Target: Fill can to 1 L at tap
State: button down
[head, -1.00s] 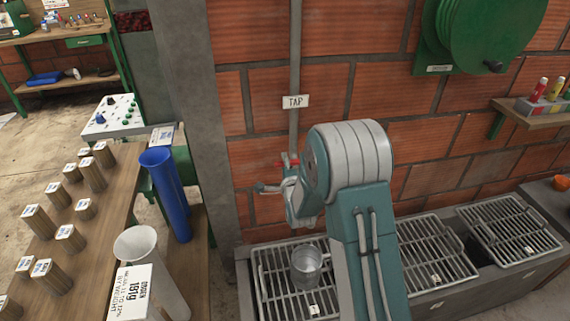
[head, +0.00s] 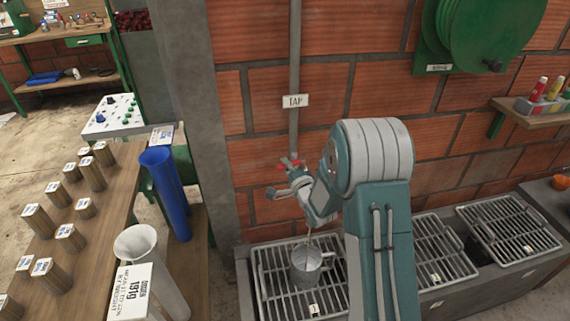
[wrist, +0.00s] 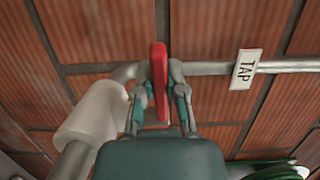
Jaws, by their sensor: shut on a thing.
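The metal can (head: 306,266) stands upright on the left grate, below the tap, with its handle to the right. The tap's red lever (head: 290,162) is on the wall pipe under the TAP sign. My gripper (head: 294,174) is at the tap, shut on the red lever. In the wrist view the red lever (wrist: 159,82) stands between the two fingers. A thin pale streak, perhaps water, shows just above the can. The can's water level and its markings cannot be read. My forearm hides part of the grate to the right of the can.
The left grate (head: 262,288) lies in a concrete trough along the brick wall, with more grates to the right. A wooden table at left holds several labelled blocks, a blue tube (head: 166,195) and a pale cylinder (head: 145,262). A green hose reel (head: 488,35) hangs at upper right.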

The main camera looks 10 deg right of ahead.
jog(key=shift+s+d+f+n+g+y, duration=0.15)
jog(key=shift+s+n+g+y, duration=0.25)
jog(key=shift+n+y, duration=0.45)
jog(key=shift+s+d+f+n+g+y, duration=0.2)
jog(key=shift+n+g+y, duration=0.25)
jog(key=shift+y, duration=0.7)
jog(key=shift+s+a, duration=0.1)
jog(key=shift+s, duration=0.05)
jog(key=c, duration=0.7)
grip_release()
jog(key=shift+r, duration=0.1)
jog(key=shift+r, duration=0.1)
jog(key=v, duration=1.1)
jog(key=shift+s+d, duration=0.25)
jog(key=shift+d, duration=0.1)
